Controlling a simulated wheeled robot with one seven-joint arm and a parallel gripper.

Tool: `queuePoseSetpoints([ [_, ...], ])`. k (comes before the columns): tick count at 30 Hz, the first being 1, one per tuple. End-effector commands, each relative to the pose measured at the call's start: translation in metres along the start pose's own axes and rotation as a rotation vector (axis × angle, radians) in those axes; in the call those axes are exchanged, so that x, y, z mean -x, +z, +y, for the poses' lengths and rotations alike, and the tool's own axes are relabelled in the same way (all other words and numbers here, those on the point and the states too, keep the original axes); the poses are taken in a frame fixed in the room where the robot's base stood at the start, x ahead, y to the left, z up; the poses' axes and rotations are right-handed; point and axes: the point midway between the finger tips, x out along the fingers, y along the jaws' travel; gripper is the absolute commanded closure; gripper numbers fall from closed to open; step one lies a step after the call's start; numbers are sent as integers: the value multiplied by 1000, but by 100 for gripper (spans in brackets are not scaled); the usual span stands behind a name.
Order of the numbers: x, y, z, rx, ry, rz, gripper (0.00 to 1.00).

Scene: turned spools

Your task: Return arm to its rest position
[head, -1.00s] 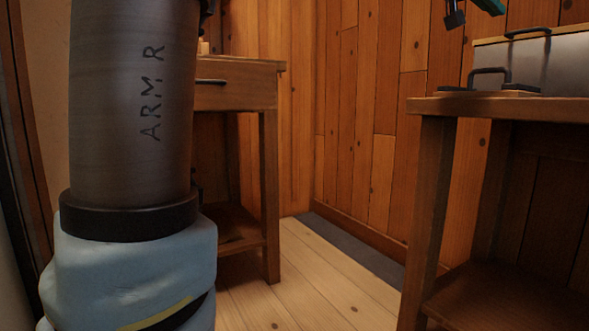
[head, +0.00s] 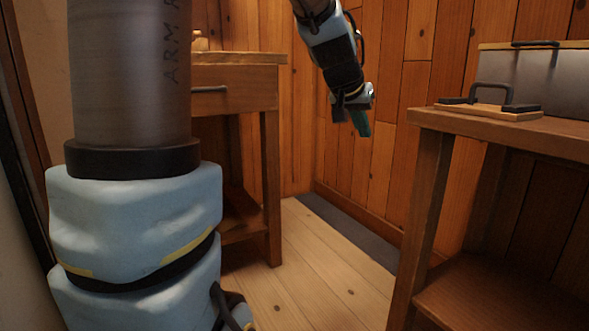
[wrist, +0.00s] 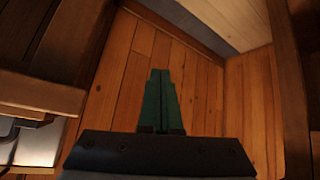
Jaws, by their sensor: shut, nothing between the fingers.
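My gripper (head: 352,122) hangs from my arm at the upper middle of the head view, pointing down in front of the plank wall. It is between the two wooden tables and touches neither. In the wrist view, its green fingers (wrist: 161,92) lie together with nothing between them. The upper part of my arm fills the left of the head view and hides part of the left table.
A wooden table (head: 440,116) at right bears a grey metal box (head: 545,78) and a board with a black handle (head: 489,109). A second table with a drawer (head: 225,98) stands behind my arm. Bare floor (head: 318,262) lies between them.

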Motion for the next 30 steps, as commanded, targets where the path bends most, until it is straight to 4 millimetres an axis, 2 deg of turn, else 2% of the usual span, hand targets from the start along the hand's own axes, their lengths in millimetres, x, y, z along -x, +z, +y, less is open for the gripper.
queuePoseSetpoints([
  [1, 10, 23, -23, 45, -40, -75, 100],
  [3, 17, 64, -52, 108, -91, -168, 100],
  [6, 33, 120, -82, 191, -154, -291, 100],
  [10, 60, 185, -104, 286, -217, -426, 100],
  [15, 102, 256, -115, 396, -279, -579, 100],
  [18, 119, 232, -112, 389, -277, -566, 100],
  [23, 148, 204, -109, 387, -276, -565, 100],
  [30, 203, 154, -102, 386, -276, -563, 100],
])
